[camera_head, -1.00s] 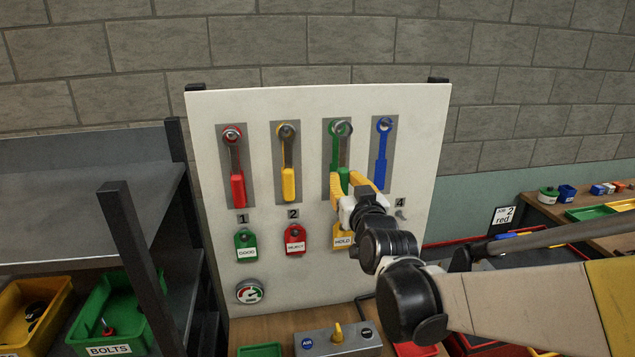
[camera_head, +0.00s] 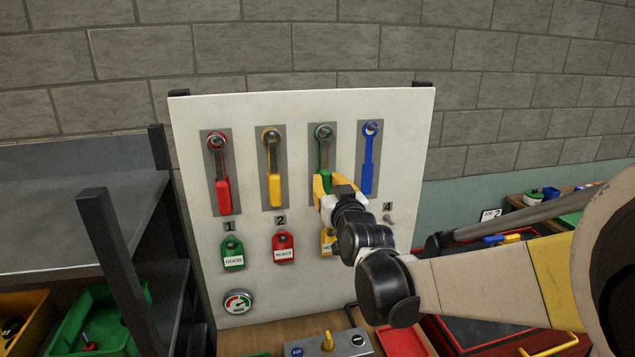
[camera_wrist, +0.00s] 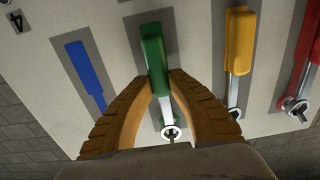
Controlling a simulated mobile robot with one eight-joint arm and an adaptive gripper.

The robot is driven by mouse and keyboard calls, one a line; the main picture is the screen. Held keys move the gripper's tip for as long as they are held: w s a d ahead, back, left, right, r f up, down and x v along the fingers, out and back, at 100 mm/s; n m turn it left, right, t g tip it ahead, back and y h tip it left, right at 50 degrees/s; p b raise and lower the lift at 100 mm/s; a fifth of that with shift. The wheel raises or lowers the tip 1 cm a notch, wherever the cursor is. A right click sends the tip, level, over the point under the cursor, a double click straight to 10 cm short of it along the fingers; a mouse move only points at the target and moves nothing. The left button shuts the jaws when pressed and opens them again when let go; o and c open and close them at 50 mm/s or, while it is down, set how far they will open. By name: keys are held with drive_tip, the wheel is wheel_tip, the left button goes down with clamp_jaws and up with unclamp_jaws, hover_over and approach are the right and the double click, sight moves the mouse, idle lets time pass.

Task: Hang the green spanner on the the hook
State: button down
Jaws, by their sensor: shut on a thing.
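The green spanner (camera_head: 322,181) is at the third place on the white board, with its green handle down and its silver shaft up. My gripper (camera_head: 334,188) is shut on the handle from the front and right, and its yellow fingers hide part of it. In the wrist view the green handle (camera_wrist: 153,55) shows between and beyond the fingertips (camera_wrist: 160,82). The spanner's ring end lines up with the third hook (camera_head: 322,131). I cannot tell for sure whether the ring is around the hook.
A red spanner (camera_head: 222,190) and a yellow spanner (camera_head: 273,185) hang to the left. A blue spanner outline (camera_head: 368,165) is to the right, close to my gripper. Red and green tags (camera_head: 233,250) hang below. A dark shelf (camera_head: 125,205) stands at left.

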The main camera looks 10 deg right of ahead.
drive_tip(key=c, duration=1.3)
unclamp_jaws()
drive_tip(key=shift+o, duration=0.2)
drive_tip(key=shift+s, duration=0.1)
drive_tip(key=s+p, duration=0.1)
drive_tip(key=s, duration=0.6)
idle(1.0)
drive_tip(key=shift+f, duration=0.1)
idle(0.9)
drive_tip(key=s+f+g+b, duration=1.1)
drive_tip(key=s+f, duration=1.3)
drive_tip(key=s, duration=0.1)
drive_tip(key=shift+s+f, duration=0.2)
drive_tip(key=shift+s, duration=0.15)
